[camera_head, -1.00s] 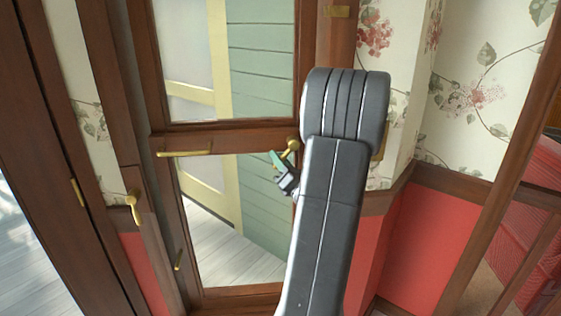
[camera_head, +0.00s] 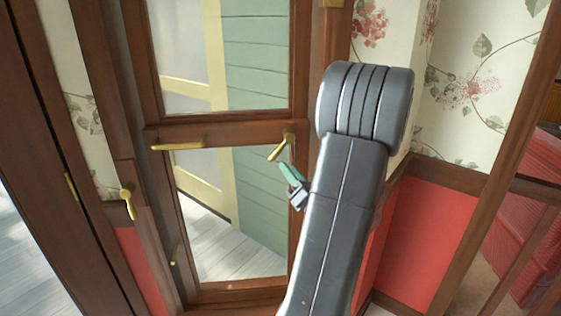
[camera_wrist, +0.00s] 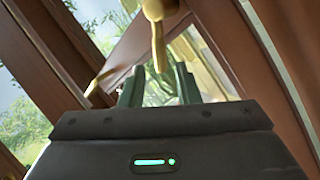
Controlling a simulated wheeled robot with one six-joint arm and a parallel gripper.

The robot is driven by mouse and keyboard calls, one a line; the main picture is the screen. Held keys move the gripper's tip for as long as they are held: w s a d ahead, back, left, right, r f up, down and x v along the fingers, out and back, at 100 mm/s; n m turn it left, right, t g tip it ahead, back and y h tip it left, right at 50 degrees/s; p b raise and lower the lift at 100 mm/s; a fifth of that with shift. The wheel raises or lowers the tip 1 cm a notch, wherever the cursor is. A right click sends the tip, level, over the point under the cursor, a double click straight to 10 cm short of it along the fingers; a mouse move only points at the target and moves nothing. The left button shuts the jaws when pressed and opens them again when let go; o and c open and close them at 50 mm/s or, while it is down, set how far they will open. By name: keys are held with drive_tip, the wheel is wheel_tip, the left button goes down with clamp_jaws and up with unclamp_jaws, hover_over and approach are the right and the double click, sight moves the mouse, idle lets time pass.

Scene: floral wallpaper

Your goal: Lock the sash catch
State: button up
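The sash catch (camera_head: 281,146) is a brass lever on the right end of the window's middle wooden rail. Its arm slants down and left in the head view. My gripper (camera_head: 284,167) has pale green fingers and is just below the lever, apparently apart from it. In the wrist view the brass lever (camera_wrist: 158,42) hangs down, its tip in line with the gap between the fingertips. My gripper (camera_wrist: 158,72) is open there, with nothing held. The depth between lever tip and fingers is hard to tell.
A brass bar handle (camera_head: 182,146) sits on the left end of the same rail. Another brass handle (camera_head: 129,203) is on the post at left. The window frame (camera_head: 300,75) and floral wall (camera_head: 470,80) stand close beside my arm.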

drive_tip(key=v, duration=0.6)
